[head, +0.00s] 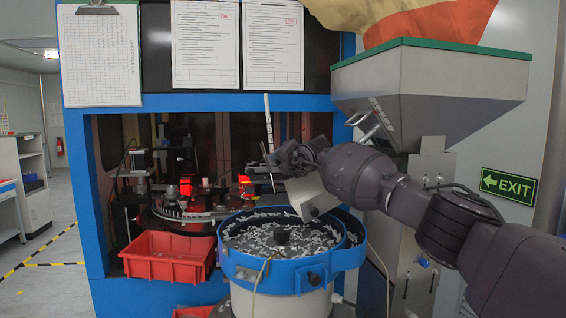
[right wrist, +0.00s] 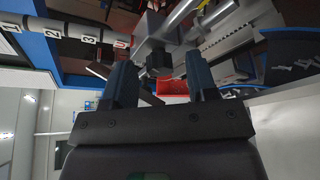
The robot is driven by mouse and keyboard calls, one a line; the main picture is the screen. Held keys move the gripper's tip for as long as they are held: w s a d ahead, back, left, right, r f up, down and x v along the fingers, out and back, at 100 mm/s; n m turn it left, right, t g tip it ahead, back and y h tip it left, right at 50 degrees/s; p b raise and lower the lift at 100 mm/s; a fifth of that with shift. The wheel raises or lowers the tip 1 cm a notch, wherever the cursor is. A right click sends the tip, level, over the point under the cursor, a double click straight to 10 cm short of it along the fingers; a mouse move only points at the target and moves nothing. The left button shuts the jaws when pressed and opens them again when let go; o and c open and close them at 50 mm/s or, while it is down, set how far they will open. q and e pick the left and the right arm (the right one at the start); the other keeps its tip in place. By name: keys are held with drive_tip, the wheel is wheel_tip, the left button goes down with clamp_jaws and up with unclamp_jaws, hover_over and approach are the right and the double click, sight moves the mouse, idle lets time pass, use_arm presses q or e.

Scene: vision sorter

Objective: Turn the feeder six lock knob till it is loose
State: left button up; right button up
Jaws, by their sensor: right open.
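My right gripper (head: 277,160) reaches in from the right in the head view, above the back of the blue-rimmed bowl feeder (head: 292,277). In the right wrist view its two dark fingers (right wrist: 158,70) are open and empty. A dark knob (right wrist: 158,60) on a grey metal bracket (right wrist: 152,28) shows between the fingertips, with a gap on each side. I cannot tell whether it lies between the fingers or just beyond them. No number is readable on this knob. In the head view the knob is not clearly visible behind the gripper. My left gripper is not in view.
A white numbered post (right wrist: 62,30) runs beside the bracket. A grey hopper (head: 430,95) hangs above my right arm. A red bin (head: 165,268) sits left of the bowl. The blue machine frame (head: 82,190) bounds the opening at left.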

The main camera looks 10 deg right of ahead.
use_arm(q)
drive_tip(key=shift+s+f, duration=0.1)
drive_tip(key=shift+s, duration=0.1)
use_arm(e)
drive_tip(key=shift+w, duration=0.1)
drive_tip(key=shift+c, duration=0.6)
drive_tip(key=c, duration=0.8)
